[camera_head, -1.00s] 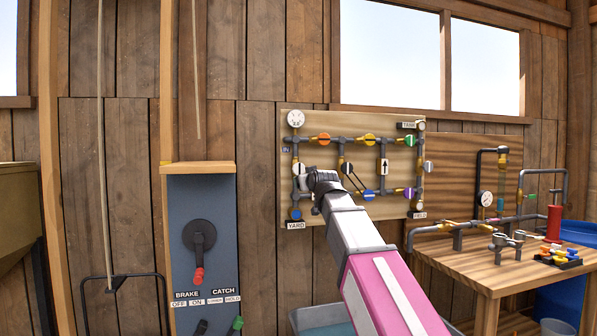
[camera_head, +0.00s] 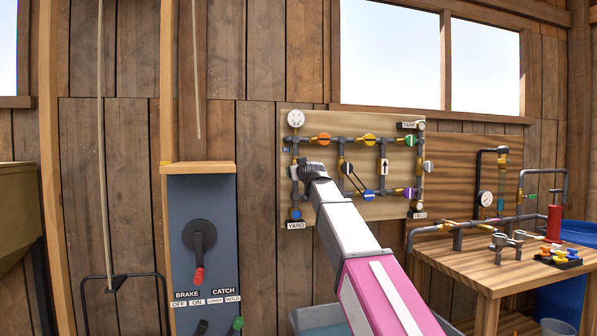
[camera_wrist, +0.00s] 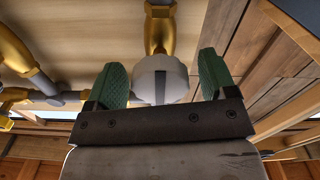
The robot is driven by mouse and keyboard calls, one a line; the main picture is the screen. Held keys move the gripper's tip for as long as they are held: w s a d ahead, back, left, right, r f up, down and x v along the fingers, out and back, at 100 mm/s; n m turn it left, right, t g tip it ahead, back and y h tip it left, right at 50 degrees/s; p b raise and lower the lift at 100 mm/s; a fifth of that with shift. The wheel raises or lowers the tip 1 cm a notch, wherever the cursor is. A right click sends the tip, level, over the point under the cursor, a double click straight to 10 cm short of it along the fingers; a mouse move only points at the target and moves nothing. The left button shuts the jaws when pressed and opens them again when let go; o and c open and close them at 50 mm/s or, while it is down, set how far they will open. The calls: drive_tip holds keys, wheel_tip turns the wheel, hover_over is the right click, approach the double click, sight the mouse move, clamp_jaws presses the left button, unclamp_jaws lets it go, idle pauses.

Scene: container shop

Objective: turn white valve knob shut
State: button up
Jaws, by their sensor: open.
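In the wrist view, the white valve knob (camera_wrist: 160,79) with a dark stripe sits on a brass fitting between the two green fingers of my gripper (camera_wrist: 160,68). The fingers are open, one on each side of the knob, with a gap showing on the right and a narrower one on the left. In the head view, the end of my arm is at the left pipe column of the valve board (camera_head: 365,205) and hides this knob. The fingertips cannot be made out there.
An orange knob (camera_head: 323,138), a yellow knob (camera_head: 369,138), a blue knob (camera_head: 368,195) and a purple knob (camera_head: 409,193) are on nearby pipes. A gauge (camera_head: 296,118) is above. A lever panel (camera_head: 203,280) stands left, a wooden workbench (camera_head: 475,276) right.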

drive_tip(key=shift+w+a, duration=0.1)
drive_tip(key=shift+w, duration=0.25)
drive_tip(key=c, duration=0.9)
drive_tip(key=shift+c, duration=0.2)
